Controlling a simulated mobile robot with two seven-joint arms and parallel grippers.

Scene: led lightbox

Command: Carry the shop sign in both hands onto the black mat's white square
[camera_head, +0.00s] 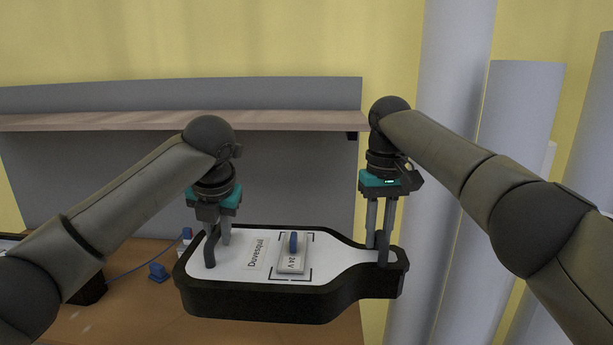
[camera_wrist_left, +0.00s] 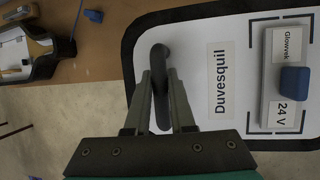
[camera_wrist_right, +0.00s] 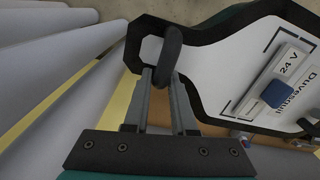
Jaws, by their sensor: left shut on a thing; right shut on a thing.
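The shop sign (camera_head: 335,262) is bottle-shaped, with a white face, a thick black rim and a "Duvesquil" label. It lies roughly flat, face up, and appears raised above the wooden table. My left gripper (camera_head: 217,250) is shut on a dark handle at its wide left end, seen closely in the left wrist view (camera_wrist_left: 161,90). My right gripper (camera_head: 378,242) is shut on the handle at its narrow neck end, also in the right wrist view (camera_wrist_right: 169,65). A grey "24 V" module (camera_head: 294,259) with a blue knob sits within corner marks on the face. I cannot make out the mat's white square.
The wooden table (camera_head: 130,310) holds a blue piece (camera_head: 158,272) and a thin blue cable. A dark-edged object (camera_wrist_left: 40,62) lies on it at left. A wooden shelf (camera_head: 290,119) stands behind; tall grey columns (camera_head: 455,90) stand at right.

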